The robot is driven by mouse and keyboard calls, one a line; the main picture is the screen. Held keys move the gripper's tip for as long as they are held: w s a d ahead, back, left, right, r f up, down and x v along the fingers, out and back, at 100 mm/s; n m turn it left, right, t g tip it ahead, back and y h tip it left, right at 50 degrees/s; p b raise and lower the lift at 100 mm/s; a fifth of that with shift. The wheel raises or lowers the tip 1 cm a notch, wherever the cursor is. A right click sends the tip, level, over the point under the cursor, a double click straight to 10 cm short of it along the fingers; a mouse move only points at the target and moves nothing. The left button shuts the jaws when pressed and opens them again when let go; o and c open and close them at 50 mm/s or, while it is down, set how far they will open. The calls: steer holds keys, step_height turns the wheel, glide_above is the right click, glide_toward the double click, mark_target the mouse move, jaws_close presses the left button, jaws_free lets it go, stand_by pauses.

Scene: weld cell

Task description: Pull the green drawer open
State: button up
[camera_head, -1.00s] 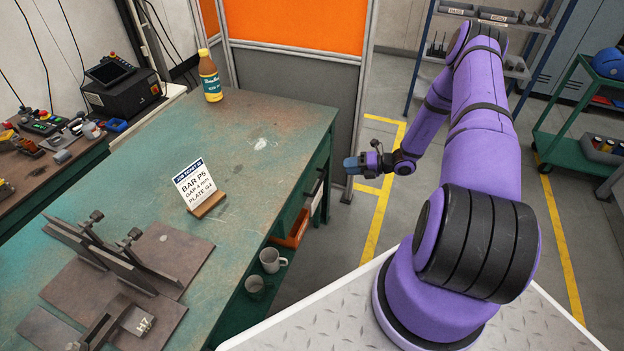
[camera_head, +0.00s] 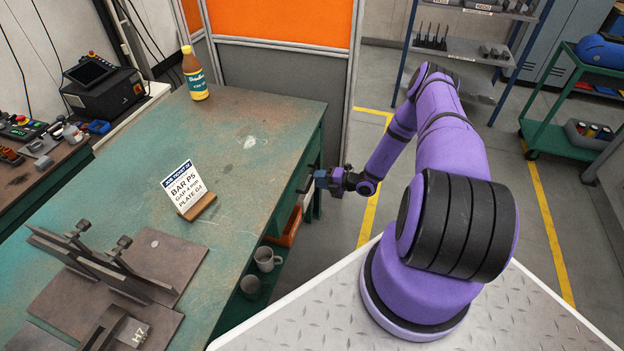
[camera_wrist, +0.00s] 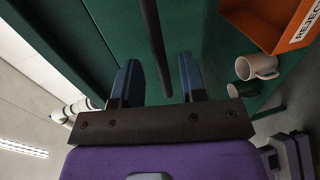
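The green drawer (camera_wrist: 105,25) is in the right side of the green workbench, below the top; its front is seen steeply from the side in the head view. In the wrist view its dark bar handle (camera_wrist: 154,45) runs down from the top edge between my gripper's fingers. My gripper (camera_wrist: 160,80) is open, with a blue finger on each side of the bar and a gap showing on both sides. In the head view my gripper (camera_head: 312,182) is beside the bench's right edge, at the drawer front. I cannot tell how deep the bar sits between the fingers.
An orange bin (camera_head: 286,228) and two mugs (camera_head: 266,259) stand on a shelf under the bench. The benchtop (camera_head: 230,190) holds a bottle (camera_head: 195,75), a job card (camera_head: 184,190) and steel plates. Open floor lies right of the bench; a green cart (camera_head: 560,140) stands further right.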

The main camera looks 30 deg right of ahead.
steer(key=shift+x, duration=1.65)
jaws_close()
